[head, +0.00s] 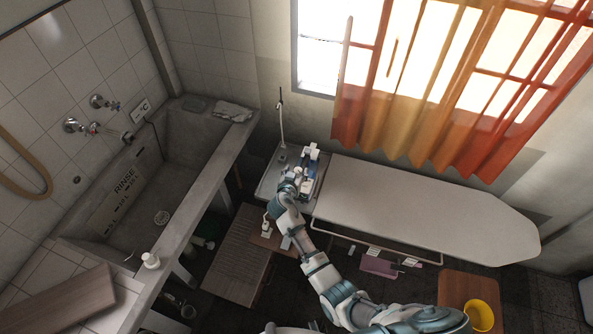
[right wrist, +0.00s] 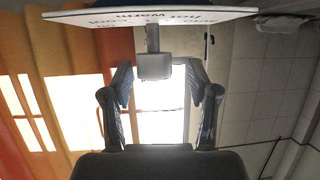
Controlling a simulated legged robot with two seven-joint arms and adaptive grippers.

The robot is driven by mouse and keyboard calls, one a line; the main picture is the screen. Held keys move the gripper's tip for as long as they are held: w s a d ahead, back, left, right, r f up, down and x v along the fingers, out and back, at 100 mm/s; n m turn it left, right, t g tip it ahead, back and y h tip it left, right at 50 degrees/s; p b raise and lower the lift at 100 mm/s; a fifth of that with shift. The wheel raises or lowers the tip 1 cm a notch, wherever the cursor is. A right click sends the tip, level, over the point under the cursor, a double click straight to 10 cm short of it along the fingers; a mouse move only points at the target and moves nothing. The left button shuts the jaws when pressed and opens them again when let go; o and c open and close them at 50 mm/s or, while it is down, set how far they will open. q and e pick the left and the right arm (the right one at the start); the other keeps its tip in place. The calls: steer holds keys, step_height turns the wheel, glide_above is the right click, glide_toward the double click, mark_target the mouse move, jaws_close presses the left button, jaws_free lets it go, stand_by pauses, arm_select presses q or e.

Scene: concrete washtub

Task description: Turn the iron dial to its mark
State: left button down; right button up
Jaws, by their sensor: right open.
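The iron (head: 310,165) appears to be the white and blue-grey object on the metal rest at the left end of the ironing board. My right gripper (head: 297,174) reaches it from below and partly hides it. In the right wrist view a white plate (right wrist: 150,17) carries upside-down lettering that seems to include "Warm". A small grey block on a stem (right wrist: 154,66), perhaps the dial or its pointer, shows below the plate. My open right gripper (right wrist: 158,82) has a finger on either side of the block, with gaps visible. The mark is not clear. My left gripper is out of view.
The ironing board (head: 425,205) extends right from the rest. Orange curtains (head: 460,85) hang behind the board.

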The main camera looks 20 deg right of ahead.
steer(key=shift+w+d+f, duration=0.2)
steer(key=shift+w+d, duration=0.15)
steer(key=shift+w, duration=0.1)
steer(key=shift+d+f, duration=0.1)
steer(key=shift+d, duration=0.2)
jaws_close()
steer(key=shift+a, duration=0.25)
